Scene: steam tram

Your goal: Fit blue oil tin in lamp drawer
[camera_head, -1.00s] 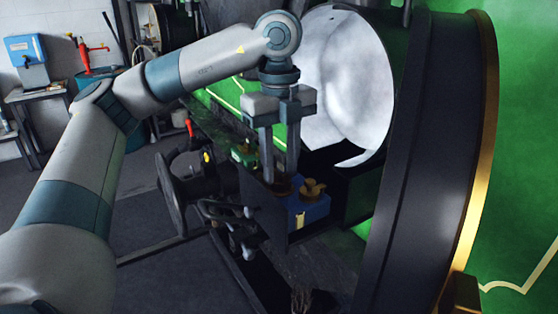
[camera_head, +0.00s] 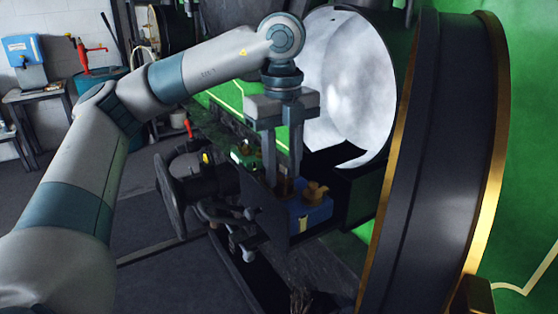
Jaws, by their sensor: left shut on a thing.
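My left gripper (camera_head: 284,180) points down at the open dark drawer (camera_head: 265,208) beneath the lamp. It is shut with its fingertips low at the drawer, around a brown part beside the blue oil tin (camera_head: 318,215). The tin has a brass cap (camera_head: 315,193) and a pale yellow label. It looks upright, its top near the drawer's rim. The drawer's wall and the fingers hide its lower part and the contact, so I cannot tell whether it rests on the drawer floor. My right gripper is out of view.
The big lamp with its pale reflector (camera_head: 345,85) stands close behind the gripper. A green tin (camera_head: 243,153) sits just left of the drawer. The dark, brass-edged round door (camera_head: 435,165) blocks the right. Dark metal fittings (camera_head: 225,212) jut out at the left.

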